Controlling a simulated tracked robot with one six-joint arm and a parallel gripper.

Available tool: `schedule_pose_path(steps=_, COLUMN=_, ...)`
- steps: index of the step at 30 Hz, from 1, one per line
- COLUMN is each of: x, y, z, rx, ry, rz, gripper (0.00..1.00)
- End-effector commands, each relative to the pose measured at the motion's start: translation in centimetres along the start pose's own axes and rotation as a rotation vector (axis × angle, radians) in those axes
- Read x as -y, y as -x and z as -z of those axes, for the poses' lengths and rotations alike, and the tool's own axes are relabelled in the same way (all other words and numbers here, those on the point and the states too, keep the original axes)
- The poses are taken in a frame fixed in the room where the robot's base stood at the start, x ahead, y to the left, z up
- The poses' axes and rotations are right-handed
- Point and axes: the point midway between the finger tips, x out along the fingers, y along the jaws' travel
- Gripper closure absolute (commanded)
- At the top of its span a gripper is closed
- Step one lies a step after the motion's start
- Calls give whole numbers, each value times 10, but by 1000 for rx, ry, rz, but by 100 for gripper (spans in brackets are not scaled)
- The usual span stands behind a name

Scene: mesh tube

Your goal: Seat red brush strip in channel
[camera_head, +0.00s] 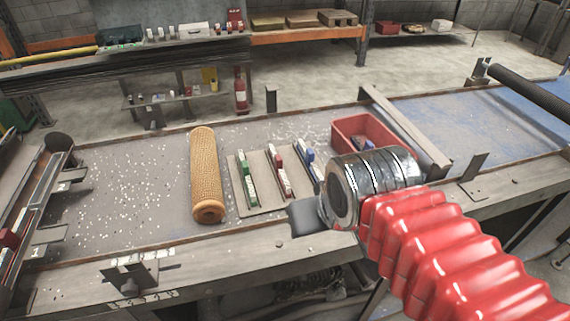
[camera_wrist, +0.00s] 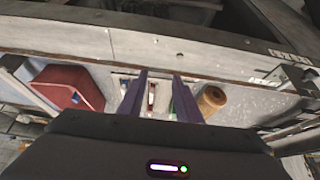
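The red brush strip (camera_head: 279,169) lies on a flat grey plate (camera_head: 262,208) between a green strip (camera_head: 246,178) and a blue strip (camera_head: 307,160). The red strip also shows between my fingers in the wrist view (camera_wrist: 152,98), apart from them. My gripper (camera_wrist: 160,74) is open and empty, with two dark parallel fingers spread. In the head view its dark end (camera_head: 302,218) is near the bench's front edge, in front of the plate. I cannot tell which part is the channel.
A tan mesh tube (camera_head: 205,172) lies left of the plate. A red bin (camera_head: 345,126) stands right of the strips, partly behind my arm. A raised crossbar (camera_head: 405,133) is farther right. Metal fixtures (camera_head: 48,190) stand at the left. The bench between tube and fixtures is mostly clear, with white specks.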

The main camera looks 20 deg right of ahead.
Motion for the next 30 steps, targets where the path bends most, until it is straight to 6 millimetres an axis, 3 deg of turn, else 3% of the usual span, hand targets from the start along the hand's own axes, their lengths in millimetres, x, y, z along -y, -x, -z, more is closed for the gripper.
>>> schedule_pose_path(steps=17, x=0, y=1, z=8, rx=3, ry=1, rz=0, gripper=64)
schedule_pose_path(steps=23, x=-4, y=-1, z=35, rx=17, ry=1, rz=1, gripper=64)
schedule_pose_path(steps=30, x=-4, y=-8, z=81, rx=35, ry=7, rz=3, gripper=64)
